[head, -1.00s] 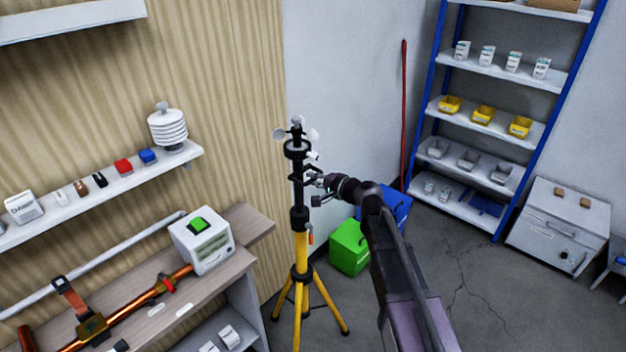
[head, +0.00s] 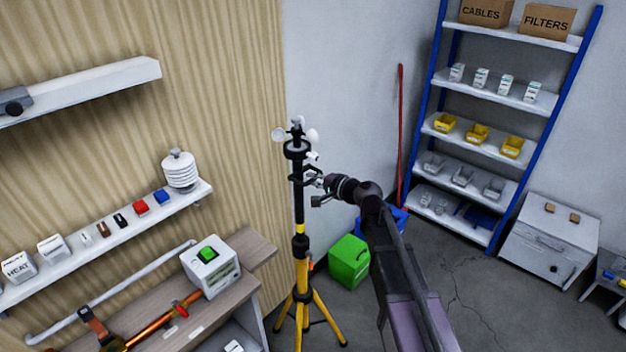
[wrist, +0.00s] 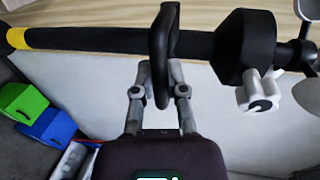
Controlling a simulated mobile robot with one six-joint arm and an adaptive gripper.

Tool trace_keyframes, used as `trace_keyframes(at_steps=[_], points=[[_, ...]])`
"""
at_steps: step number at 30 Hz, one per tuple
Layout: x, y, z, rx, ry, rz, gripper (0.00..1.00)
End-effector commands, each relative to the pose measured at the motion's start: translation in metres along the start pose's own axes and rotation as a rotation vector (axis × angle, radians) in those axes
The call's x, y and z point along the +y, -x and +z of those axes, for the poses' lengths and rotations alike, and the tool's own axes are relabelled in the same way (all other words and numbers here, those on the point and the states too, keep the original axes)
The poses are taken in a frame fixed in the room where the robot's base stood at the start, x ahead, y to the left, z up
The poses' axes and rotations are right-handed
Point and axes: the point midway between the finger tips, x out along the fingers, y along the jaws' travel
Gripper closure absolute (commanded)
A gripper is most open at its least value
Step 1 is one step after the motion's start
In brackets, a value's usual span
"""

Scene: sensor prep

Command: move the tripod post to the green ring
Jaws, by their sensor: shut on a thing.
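The tripod post (head: 299,208) is a black upright tube with a wind-cup head (head: 297,135) on top. A yellow band (head: 299,228) shows on it just above the black collar (head: 300,246) of the yellow tripod (head: 302,275). My gripper (head: 316,183) is at the post's upper part, coming from the right. In the wrist view my gripper (wrist: 160,82) is shut on the black loop handle (wrist: 163,45) on the post, and the yellow band (wrist: 17,39) shows at the left edge. I see no green ring in either view.
A green box (head: 349,262) and a blue box (head: 391,219) stand on the floor behind my arm. A workbench (head: 248,250) and wall shelf (head: 100,247) are at left. Blue-framed shelving (head: 480,140) stands at back right.

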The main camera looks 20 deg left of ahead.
Motion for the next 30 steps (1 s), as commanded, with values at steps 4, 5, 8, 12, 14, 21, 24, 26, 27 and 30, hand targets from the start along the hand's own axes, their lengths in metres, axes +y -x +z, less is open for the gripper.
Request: trace_keyframes(at_steps=[4, 5, 8, 12, 14, 21, 24, 26, 27, 30], points=[[-0.030, 0.005, -0.002, 0.004, -0.003, -0.004, 1.00], [-0.033, 0.006, -0.002, 0.004, -0.003, -0.004, 1.00], [-0.045, 0.008, -0.002, 0.004, -0.003, -0.004, 1.00], [-0.057, 0.011, -0.002, 0.004, -0.003, -0.004, 1.00], [-0.061, 0.012, -0.002, 0.004, -0.003, -0.004, 1.00], [-0.068, 0.013, -0.002, 0.003, -0.002, -0.003, 1.00], [-0.068, 0.013, -0.002, 0.003, -0.002, -0.003, 1.00], [-0.068, 0.013, -0.002, 0.003, -0.002, -0.003, 1.00], [-0.067, 0.013, -0.002, 0.003, -0.002, -0.003, 1.00], [-0.067, 0.013, -0.001, 0.003, -0.002, -0.003, 1.00]])
